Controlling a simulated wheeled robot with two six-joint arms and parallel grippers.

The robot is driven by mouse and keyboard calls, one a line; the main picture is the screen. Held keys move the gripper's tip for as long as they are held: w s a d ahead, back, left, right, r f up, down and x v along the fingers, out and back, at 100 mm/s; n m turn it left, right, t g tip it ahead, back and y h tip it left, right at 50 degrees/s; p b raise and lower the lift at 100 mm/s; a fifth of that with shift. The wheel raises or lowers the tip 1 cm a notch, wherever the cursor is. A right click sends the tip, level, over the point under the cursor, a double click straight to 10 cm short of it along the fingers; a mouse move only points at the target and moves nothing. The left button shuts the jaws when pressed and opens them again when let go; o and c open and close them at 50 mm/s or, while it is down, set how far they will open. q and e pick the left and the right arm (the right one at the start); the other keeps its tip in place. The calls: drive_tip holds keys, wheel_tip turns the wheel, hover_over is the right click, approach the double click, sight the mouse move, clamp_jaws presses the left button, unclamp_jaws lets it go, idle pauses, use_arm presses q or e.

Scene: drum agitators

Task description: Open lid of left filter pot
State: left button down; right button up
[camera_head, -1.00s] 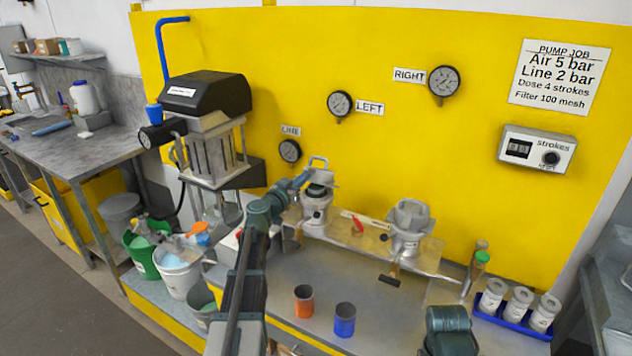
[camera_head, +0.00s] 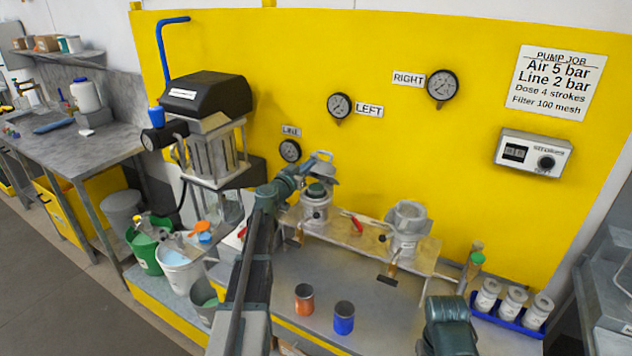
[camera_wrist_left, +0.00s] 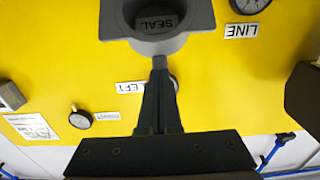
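The left filter pot (camera_head: 316,211) is a light grey pot on the bench shelf, with a green ring or insert showing at its mouth. Its grey lid (camera_head: 321,174) stands tilted up at the back of the pot. In the left wrist view the lid's underside (camera_wrist_left: 190,43) faces the camera, with a round recess marked SEAL. My left gripper (camera_wrist_left: 159,68) has its dark fingers close together at the lid's handle and appears shut on it. My right gripper (camera_head: 447,312) is low at the front; its fingertips are not clear.
The right filter pot (camera_head: 407,229) stands on the same shelf with its grey top on. A red-handled valve (camera_head: 356,224) lies between the pots. An orange cup (camera_head: 304,298) and a blue cup (camera_head: 344,317) stand in front. A blue tray (camera_head: 508,318) of white jars is at right.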

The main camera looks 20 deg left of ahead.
use_arm(q)
drive_tip(key=shift+w+r+p, duration=0.45)
drive_tip(key=shift+w+r, duration=0.25)
drive_tip(key=shift+r, duration=0.05)
drive_tip(key=shift+w, duration=0.1)
drive_tip(key=shift+w+d+r+p, duration=0.1)
drive_tip(key=shift+w+r+p, duration=0.2)
drive_tip(key=shift+w, duration=0.3)
drive_tip(key=shift+w+r+p, duration=0.3)
drive_tip(key=shift+w, duration=0.3)
drive_tip(key=shift+w+d+r+p, duration=0.1)
drive_tip(key=shift+w+r+p, duration=0.2)
drive_tip(key=shift+w, duration=0.3)
